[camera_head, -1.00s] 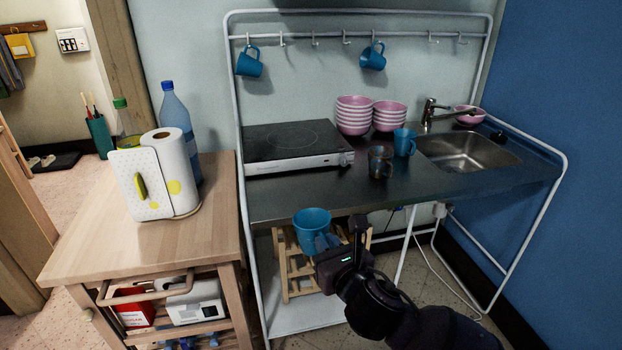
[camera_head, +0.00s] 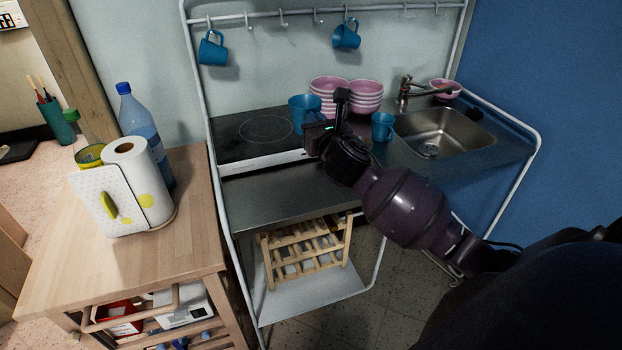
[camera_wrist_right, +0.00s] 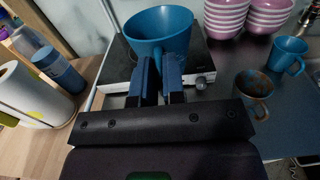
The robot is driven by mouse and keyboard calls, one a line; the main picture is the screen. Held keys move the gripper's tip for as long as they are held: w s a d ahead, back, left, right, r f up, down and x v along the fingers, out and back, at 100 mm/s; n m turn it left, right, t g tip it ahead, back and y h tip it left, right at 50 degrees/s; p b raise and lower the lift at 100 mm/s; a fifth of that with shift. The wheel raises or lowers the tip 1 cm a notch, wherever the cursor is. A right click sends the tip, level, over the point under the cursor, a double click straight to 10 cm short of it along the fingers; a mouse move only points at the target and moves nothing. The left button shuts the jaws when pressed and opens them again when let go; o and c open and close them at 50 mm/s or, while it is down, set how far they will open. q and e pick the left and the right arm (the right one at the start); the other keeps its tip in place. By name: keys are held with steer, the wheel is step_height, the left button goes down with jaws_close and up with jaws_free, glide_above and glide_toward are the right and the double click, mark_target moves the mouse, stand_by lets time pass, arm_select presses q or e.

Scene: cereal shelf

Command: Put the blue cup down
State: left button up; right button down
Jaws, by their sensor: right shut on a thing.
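The blue cup (camera_head: 303,112) is held upright by my right gripper (camera_head: 334,112), over or beside the right edge of the hotplate. In the right wrist view the blue cup (camera_wrist_right: 160,30) is at the tips of the gripper's two fingers (camera_wrist_right: 158,75), which close on its near side. I cannot tell whether the cup's base touches the surface below. Another blue cup (camera_head: 382,126) stands on the counter left of the sink; it also shows in the right wrist view (camera_wrist_right: 288,54). My left gripper is not in view.
The black hotplate (camera_head: 240,140) lies on the metal counter (camera_head: 280,186). Stacked pink bowls (camera_head: 366,97) stand behind. A brownish mug (camera_wrist_right: 254,90) stands right of the gripper in the wrist view. Two blue cups hang from the rail (camera_head: 262,18). The counter's front is bare.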

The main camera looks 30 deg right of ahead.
step_height(320, 180, down, 17)
steer(key=b, duration=0.3)
steer(key=shift+b, duration=0.4)
steer(key=shift+f, duration=0.1)
steer(key=shift+f, duration=0.1)
steer(key=c, duration=1.2)
jaws_free()
